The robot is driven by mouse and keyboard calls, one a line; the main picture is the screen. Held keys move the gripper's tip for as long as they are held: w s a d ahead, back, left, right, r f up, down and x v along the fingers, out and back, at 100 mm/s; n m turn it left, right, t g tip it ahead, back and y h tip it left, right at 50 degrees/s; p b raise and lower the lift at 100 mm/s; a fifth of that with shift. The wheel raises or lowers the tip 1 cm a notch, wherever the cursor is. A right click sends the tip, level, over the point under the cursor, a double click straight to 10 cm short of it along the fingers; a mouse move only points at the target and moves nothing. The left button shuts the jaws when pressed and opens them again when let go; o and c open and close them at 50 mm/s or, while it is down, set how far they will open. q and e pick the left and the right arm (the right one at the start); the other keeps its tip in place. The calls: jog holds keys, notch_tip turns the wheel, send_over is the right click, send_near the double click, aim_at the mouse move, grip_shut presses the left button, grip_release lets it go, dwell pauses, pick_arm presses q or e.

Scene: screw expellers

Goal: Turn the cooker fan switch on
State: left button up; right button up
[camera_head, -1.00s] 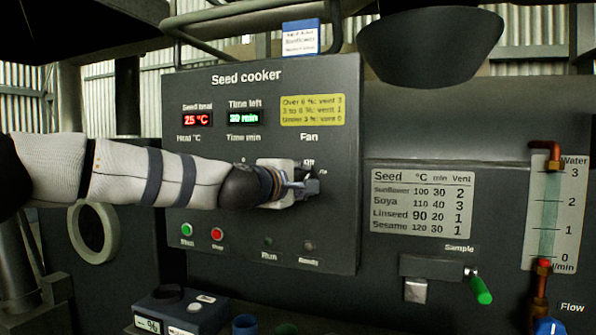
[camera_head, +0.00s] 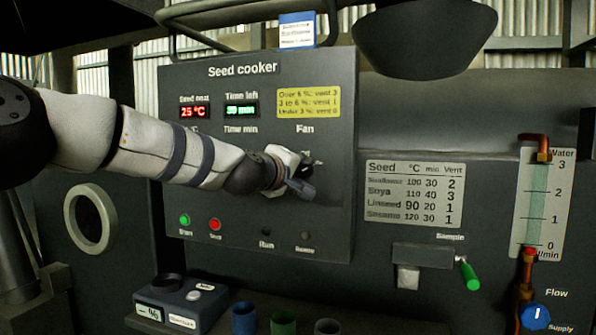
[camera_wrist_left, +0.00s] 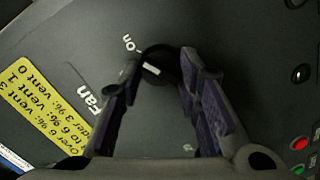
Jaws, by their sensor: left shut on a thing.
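The cooker panel (camera_head: 210,78) is a dark upright box headed "Seed cooker". Its fan switch is a round black knob (camera_wrist_left: 155,66) with a white mark, below the word "Fan" (camera_head: 305,129). An "On" label shows beside the knob in the left wrist view. My left gripper (camera_head: 304,175) is at the knob, and its two fingers (camera_wrist_left: 160,85) close around the knob from both sides. In the head view the gripper hides most of the knob. The white mark lies aslant to the fingers and does not clearly line up with "On". My right gripper is not in view.
A green button (camera_head: 185,220) and a red button (camera_head: 215,224) sit low on the panel. A yellow vent label (camera_head: 308,103) is above the fan switch. A sampler with a green handle (camera_head: 468,274) is at right. A meter (camera_head: 185,305) and several cups stand below.

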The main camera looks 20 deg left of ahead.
pick_arm(q)
jog(key=o, duration=1.1)
jog(key=shift+o, duration=0.2)
jog(key=s+a+r, duration=0.1)
jog(key=s, duration=1.1)
jog(key=shift+r, duration=0.2)
